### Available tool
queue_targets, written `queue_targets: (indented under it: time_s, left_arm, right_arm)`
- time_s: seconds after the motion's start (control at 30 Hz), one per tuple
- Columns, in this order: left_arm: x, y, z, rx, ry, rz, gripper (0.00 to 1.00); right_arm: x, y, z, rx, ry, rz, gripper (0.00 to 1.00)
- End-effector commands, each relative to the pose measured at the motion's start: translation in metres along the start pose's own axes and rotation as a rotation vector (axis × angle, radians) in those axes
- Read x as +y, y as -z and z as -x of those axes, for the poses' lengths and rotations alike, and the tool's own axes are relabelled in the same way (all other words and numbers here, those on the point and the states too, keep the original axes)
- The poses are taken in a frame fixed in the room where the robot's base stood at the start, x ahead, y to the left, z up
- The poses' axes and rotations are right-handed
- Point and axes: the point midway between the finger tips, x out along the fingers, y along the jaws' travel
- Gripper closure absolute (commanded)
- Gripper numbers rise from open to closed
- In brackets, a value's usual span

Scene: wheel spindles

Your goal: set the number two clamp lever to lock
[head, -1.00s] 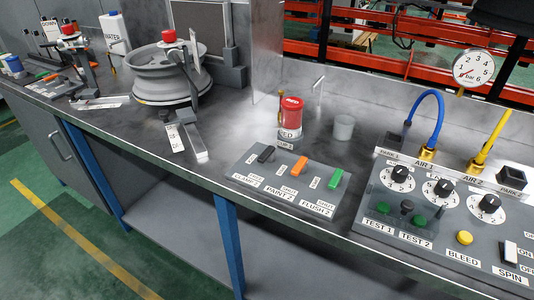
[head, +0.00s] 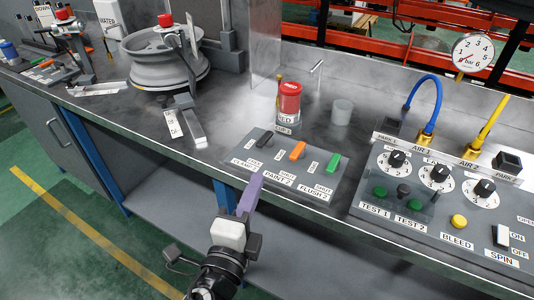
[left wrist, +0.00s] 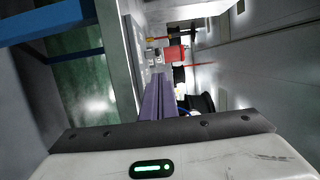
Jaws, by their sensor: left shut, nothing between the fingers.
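The station two lever panel (head: 240,150) is a grey box near the front edge of the bench. Its leftmost lever, a black one (head: 265,139) above the CLAMP 2 label, is the number two clamp lever. Its small position labels are too small to read surely. My left gripper (head: 257,181), with purple fingers, is shut and empty. In the head view it appears just in front of the bench edge, below the panel and apart from the lever. Its closed fingers also show in the left wrist view (left wrist: 157,98). My right gripper is not in view.
Beside the clamp lever are an orange lever (head: 297,150) and a green lever (head: 332,163). A red-lidded pot (head: 289,103) and a clear cup (head: 342,112) stand behind. The test panel (head: 375,215) is at right, a wheel rim (head: 165,70) at left.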

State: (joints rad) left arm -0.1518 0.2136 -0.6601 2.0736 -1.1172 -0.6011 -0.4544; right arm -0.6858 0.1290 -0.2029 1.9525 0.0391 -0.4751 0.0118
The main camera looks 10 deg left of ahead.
Motion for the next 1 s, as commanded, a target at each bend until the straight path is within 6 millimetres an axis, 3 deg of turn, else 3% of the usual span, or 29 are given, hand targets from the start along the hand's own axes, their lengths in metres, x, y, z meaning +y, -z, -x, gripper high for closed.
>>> queue_targets:
  time_s: [0.37, 0.8, 1.0]
  left_arm:
    - [0.000, 0.000, -0.005, -0.001, -0.001, 0.002, 1.00]
    - [-0.001, -0.001, -0.078, -0.001, 0.000, 0.002, 1.00]
    - [0.001, 0.000, -0.097, -0.001, -0.002, 0.004, 1.00]
  right_arm:
    - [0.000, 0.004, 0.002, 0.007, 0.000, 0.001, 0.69]
    - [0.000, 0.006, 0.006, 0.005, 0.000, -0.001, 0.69]
    - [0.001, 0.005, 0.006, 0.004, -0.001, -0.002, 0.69]
